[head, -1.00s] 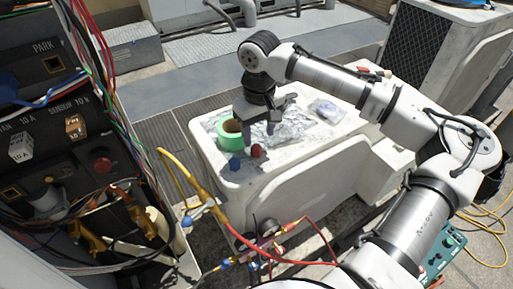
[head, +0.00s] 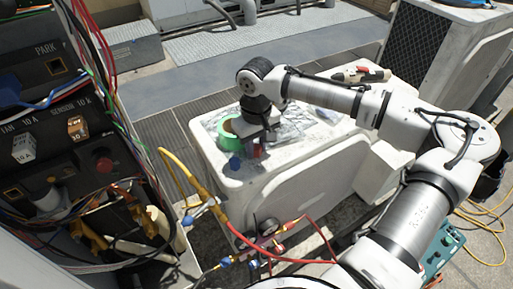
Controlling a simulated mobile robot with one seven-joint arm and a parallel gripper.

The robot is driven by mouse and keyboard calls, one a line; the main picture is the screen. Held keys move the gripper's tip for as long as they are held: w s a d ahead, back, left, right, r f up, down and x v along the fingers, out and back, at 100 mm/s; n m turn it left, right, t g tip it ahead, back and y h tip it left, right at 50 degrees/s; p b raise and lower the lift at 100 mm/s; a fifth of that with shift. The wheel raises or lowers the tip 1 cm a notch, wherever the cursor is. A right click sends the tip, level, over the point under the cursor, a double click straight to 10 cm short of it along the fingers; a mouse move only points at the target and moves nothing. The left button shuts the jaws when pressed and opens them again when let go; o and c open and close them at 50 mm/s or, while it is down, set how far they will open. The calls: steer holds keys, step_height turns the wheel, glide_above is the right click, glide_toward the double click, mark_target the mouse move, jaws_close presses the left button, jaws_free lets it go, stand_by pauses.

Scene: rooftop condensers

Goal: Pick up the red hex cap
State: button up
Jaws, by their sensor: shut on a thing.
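The red hex cap (head: 257,150) is on the white condenser top (head: 232,182) near its front left edge. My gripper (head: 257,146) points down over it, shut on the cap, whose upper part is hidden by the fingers. A blue cap (head: 234,162) stands just left of the red one. I cannot tell whether the red cap touches the surface.
A green tape roll (head: 228,136) lies close behind and left of the caps. A crumpled clear bag (head: 292,124) lies behind my gripper. A tool with a red part (head: 362,74) lies at the back. Yellow hoses (head: 180,176) and gauges (head: 268,228) are in front.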

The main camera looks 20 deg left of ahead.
mark_target(256, 146)
jaws_close()
step_height(256, 146, up, 20)
steer(key=shift+b, duration=0.3)
steer(key=shift+o, duration=1.2)
jaws_free()
jaws_close()
